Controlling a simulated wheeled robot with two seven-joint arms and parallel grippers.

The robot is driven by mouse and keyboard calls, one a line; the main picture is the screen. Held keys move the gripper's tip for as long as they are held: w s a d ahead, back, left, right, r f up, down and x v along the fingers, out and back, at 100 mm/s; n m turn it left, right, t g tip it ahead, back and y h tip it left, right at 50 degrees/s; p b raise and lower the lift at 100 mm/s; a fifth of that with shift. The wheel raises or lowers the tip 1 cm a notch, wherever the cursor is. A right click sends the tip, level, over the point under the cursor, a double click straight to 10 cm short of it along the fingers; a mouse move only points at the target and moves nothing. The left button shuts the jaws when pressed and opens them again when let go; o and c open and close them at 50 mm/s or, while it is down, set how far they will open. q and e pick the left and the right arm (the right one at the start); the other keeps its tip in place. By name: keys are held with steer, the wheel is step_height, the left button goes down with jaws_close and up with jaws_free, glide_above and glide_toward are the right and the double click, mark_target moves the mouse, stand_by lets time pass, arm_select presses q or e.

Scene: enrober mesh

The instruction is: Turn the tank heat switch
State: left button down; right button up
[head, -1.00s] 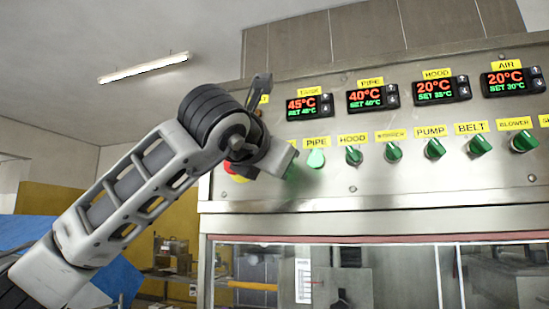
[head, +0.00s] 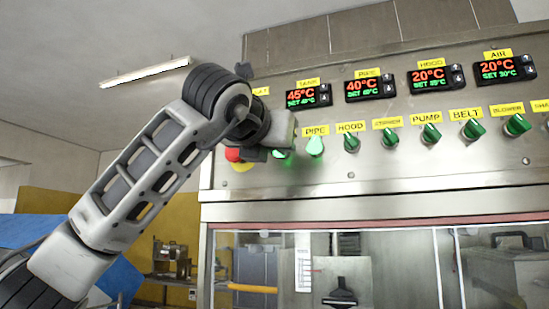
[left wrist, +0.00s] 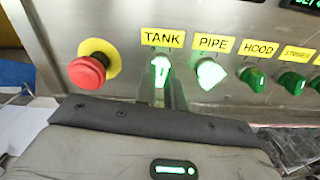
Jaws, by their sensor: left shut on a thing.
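The tank heat switch (left wrist: 161,70) is a green knob under the yellow TANK label (left wrist: 162,37). It is lit bright green, and its handle looks near upright. My left gripper (left wrist: 161,86) is shut on this knob, with a finger on each side; the fingers partly cover it in the left wrist view. In the head view my left wrist hides most of the gripper, and only a green glow of the tank switch (head: 280,154) shows beside it. My right gripper is in neither view.
A red emergency button (left wrist: 87,71) on a yellow ring sits just left of the tank switch. The lit PIPE switch (left wrist: 210,72) is close on the right, then the unlit HOOD switch (left wrist: 253,78) and several more. The tank display (head: 309,94) reads 45°C.

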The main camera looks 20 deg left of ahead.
arm_select(q)
steer(key=n+b, duration=0.3)
steer(key=n, duration=0.4)
steer(key=shift+d, duration=0.1)
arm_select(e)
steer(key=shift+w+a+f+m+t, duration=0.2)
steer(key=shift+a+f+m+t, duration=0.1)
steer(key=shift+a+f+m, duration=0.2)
arm_select(q)
steer(key=shift+n, duration=0.4)
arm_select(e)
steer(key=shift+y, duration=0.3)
arm_select(q)
steer(key=c, duration=1.5)
jaws_free()
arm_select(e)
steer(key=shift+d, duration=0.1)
arm_select(q)
steer(key=shift+s+b, duration=0.1)
steer(key=shift+b, duration=0.25)
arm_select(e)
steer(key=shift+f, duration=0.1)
